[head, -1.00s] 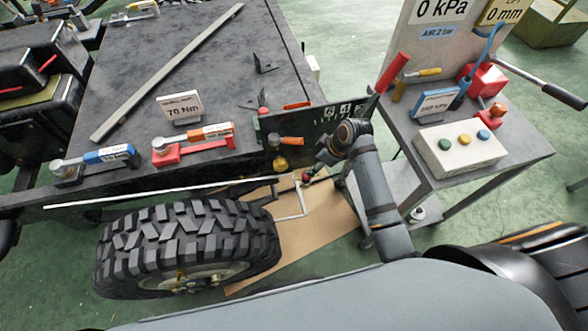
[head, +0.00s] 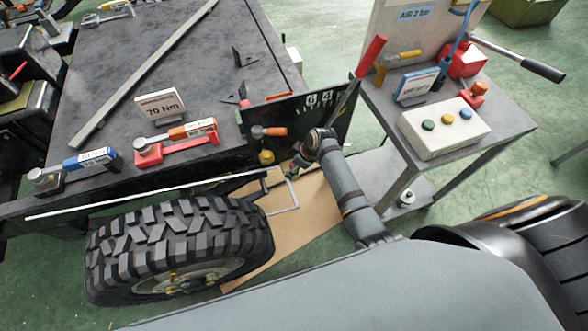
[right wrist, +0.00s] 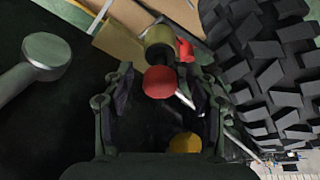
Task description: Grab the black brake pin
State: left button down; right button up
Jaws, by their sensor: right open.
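My right gripper (right wrist: 161,88) is open in the right wrist view, with one dark finger on each side of a red rounded knob (right wrist: 160,82). The fingers appear apart from the knob. A short dark piece (right wrist: 160,62) shows behind the knob, leading to an olive cylinder (right wrist: 158,40). I cannot tell for sure whether this dark piece is the black brake pin. In the head view my right gripper (head: 298,160) is small, beside the dark panel and above the brown board, and its fingers are hard to make out. My left gripper is not in view.
A large tyre (head: 180,245) stands left of the gripper. A thin white frame (head: 285,197) lies close by, over a brown board (head: 300,215). A dark panel (head: 320,117) and a yellow knob (right wrist: 185,143) are near. A grey-topped cart (head: 490,135) stands right.

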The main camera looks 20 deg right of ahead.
grip_shut()
jog(key=shift+r, duration=0.1)
dwell(0.3)
jog(key=shift+r, duration=0.2)
notch_tip(320, 180, up, 7)
jog(key=shift+f+p, duration=0.2)
jog(key=shift+p, duration=0.25)
jog(key=s+d, duration=1.2)
jog(key=d, duration=0.1)
jog(key=shift+s, duration=0.15)
